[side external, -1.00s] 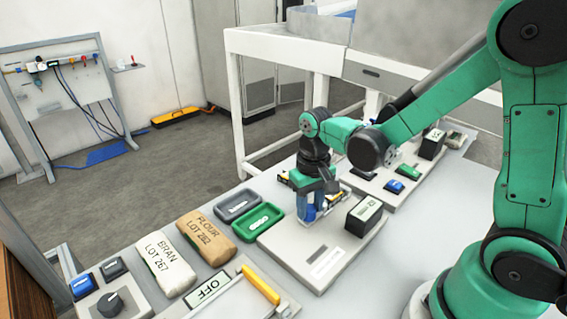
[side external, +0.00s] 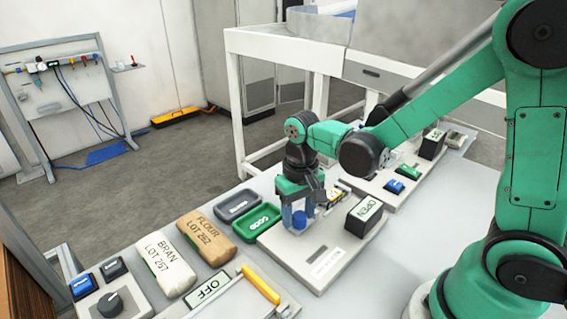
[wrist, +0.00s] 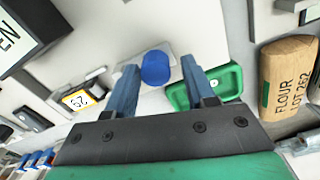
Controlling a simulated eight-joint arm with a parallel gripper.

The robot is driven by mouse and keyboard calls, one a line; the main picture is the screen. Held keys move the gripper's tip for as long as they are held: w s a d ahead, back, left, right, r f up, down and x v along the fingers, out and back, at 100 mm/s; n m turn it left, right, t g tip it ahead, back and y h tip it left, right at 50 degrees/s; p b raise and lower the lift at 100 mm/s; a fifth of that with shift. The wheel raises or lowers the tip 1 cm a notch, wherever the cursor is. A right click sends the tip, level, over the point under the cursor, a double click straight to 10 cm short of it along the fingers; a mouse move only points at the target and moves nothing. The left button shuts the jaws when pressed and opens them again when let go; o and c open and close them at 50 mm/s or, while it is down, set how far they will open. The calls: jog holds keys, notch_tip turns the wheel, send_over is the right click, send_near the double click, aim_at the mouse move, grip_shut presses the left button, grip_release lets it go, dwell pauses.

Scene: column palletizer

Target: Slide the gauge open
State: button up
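A blue round knob (side external: 300,221) stands on a light grey base plate (side external: 290,262). It also shows in the wrist view (wrist: 155,68). My gripper (side external: 298,214) is at the knob, pointing down. In the wrist view its blue fingers (wrist: 159,68) are apart on either side of the knob, with a gap visible on the right. A dark display box (side external: 364,214) on the same plate reads OPEN. A small yellow-framed dial (wrist: 79,99) with a number sits beside the knob; the number is hard to read.
A green tray (side external: 258,222) and a dark grey tray (side external: 239,205) lie left of the plate. A flour bag (side external: 207,236) and a bran bag (side external: 166,263) lie farther left. A panel with a yellow handle (side external: 261,284) and an OFF sign is in front.

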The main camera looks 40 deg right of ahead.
aim_at(299, 217)
jog(key=shift+r, duration=2.7)
jog(key=s+r+n+t, duration=0.1)
jog(key=t, duration=0.1)
jog(key=s+r+n+t, duration=0.1)
jog(key=t, duration=0.1)
jog(key=s+d+r+n+t, duration=0.1)
jog(key=r+t, duration=0.1)
jog(key=t, duration=0.1)
jog(key=shift+s, duration=0.1)
